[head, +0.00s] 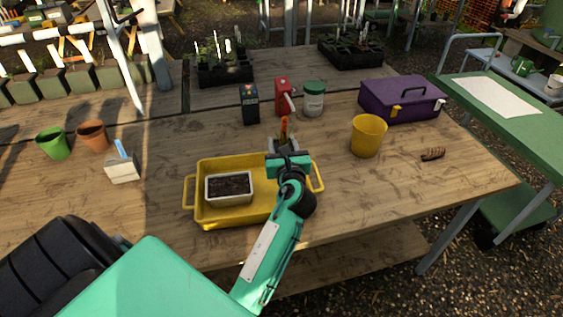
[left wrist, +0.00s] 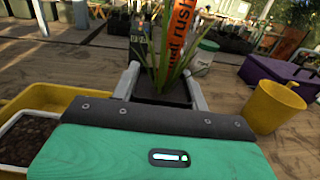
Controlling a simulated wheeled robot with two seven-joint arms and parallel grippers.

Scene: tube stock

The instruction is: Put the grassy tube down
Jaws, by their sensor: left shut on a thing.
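The grassy tube is a small dark pot with thin green leaves and an orange label (head: 284,126) reading partly "mud rush". In the left wrist view the orange label (left wrist: 180,32) stands upright among the leaves, with the dark pot between the fingers. My left gripper (head: 286,148) is shut on the tube at the back edge of the yellow tray (head: 208,218). The tube's base is hidden, so I cannot tell whether it touches anything. A white container of dark soil (head: 229,187) sits in the tray's left half. My right gripper is not in view.
Behind the gripper stand a dark box (head: 249,104), a red bottle (head: 284,96) and a green-lidded jar (head: 314,99). A yellow pot (head: 367,136) and purple toolbox (head: 401,101) are to the right. Black crates (head: 224,73) stand further back.

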